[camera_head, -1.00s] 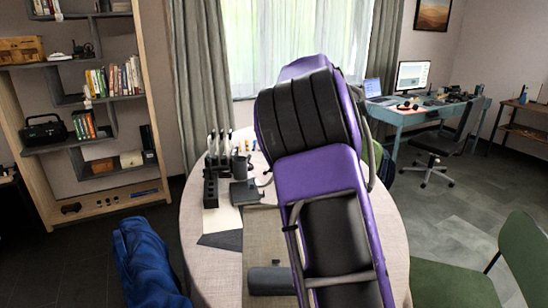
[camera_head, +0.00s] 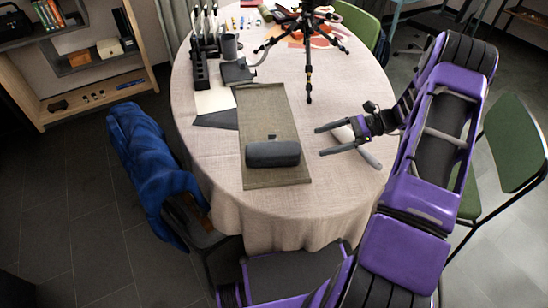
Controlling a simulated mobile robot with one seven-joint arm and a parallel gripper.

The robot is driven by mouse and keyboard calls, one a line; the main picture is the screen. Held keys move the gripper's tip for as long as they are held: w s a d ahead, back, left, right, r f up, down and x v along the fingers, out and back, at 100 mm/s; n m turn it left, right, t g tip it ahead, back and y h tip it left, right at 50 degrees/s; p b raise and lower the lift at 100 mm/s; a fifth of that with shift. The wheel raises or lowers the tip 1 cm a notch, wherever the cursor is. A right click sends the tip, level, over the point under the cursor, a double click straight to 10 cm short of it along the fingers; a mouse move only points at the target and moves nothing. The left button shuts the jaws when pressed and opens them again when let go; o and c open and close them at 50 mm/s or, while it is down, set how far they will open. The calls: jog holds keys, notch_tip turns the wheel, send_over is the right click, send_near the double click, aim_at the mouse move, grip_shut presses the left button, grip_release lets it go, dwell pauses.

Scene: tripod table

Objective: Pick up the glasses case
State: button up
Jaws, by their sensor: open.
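The glasses case (camera_head: 273,154), a dark grey rounded case, lies crosswise near the front end of the olive-brown mat (camera_head: 262,110) on the round table. My gripper (camera_head: 320,141) is open and empty, to the right of the case. Its two fingers point left toward the case, with a gap between the fingertips and the case's right end. How high the fingers are above the table is hard to tell.
A black tripod (camera_head: 308,40) stands at the back of the round table (camera_head: 215,155). A grey mug (camera_head: 229,46) and a black holder (camera_head: 200,68) stand at the back left. A blue jacket (camera_head: 150,165) hangs at the left; a green chair (camera_head: 515,140) is at the right.

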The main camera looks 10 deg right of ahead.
aim_at(278, 154)
jog(key=x, duration=1.5)
jog(key=shift+w+a+f, duration=0.1)
jog(key=shift+f, duration=0.05)
grip_shut()
